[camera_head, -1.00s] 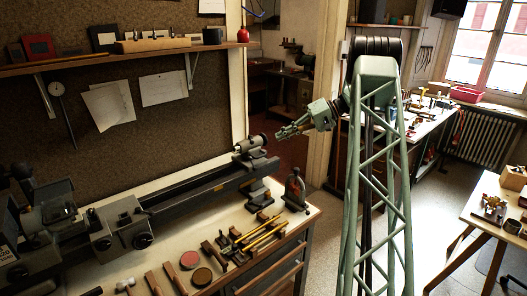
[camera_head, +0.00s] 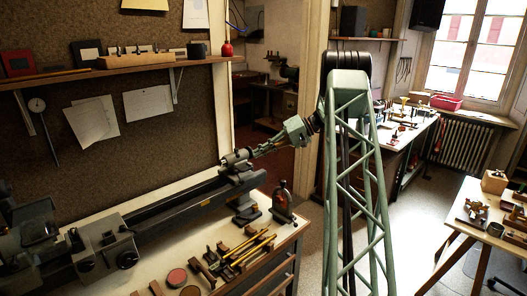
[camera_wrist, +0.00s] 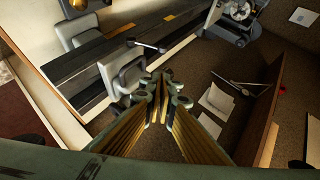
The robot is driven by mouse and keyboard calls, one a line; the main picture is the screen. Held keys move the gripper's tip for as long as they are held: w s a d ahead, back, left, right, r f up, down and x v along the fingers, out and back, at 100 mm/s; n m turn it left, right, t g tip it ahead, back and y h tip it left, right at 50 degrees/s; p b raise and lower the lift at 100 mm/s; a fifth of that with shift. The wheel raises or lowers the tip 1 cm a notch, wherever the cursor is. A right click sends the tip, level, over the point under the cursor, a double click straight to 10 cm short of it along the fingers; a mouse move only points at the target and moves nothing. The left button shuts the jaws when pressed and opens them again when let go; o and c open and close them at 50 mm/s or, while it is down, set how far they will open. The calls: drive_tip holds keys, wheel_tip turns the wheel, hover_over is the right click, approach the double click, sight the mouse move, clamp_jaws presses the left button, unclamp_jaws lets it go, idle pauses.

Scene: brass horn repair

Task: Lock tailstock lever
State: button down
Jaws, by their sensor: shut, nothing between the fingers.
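The grey tailstock (camera_head: 238,171) sits at the right end of the lathe bed in the head view. It also shows in the wrist view (camera_wrist: 122,76), left of the fingers. A short lever with dark knobbed ends (camera_wrist: 147,45) lies over the bed side of the tailstock in the wrist view. My gripper (camera_head: 253,155) is at the tailstock's upper right in the head view. In the wrist view my gripper (camera_wrist: 158,84) is shut and empty, with its tips beside the tailstock and apart from the lever. Contact with the tailstock cannot be told.
The lathe bed (camera_head: 175,205) runs along the bench (camera_head: 210,222). Several tools and brass rods (camera_head: 248,246) lie in front of it. A dark upright tool (camera_head: 283,203) stands at the bench's right end. A wall shelf (camera_head: 105,70) is above.

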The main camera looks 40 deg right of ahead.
drive_tip(key=w+a+f, duration=0.2)
drive_tip(key=a+f, duration=0.3)
drive_tip(key=a, duration=0.2)
drive_tip(key=shift+w+p, duration=0.25)
drive_tip(key=shift+p, duration=0.05)
drive_tip(key=shift+f+b, duration=0.1)
drive_tip(key=shift+b, duration=0.35)
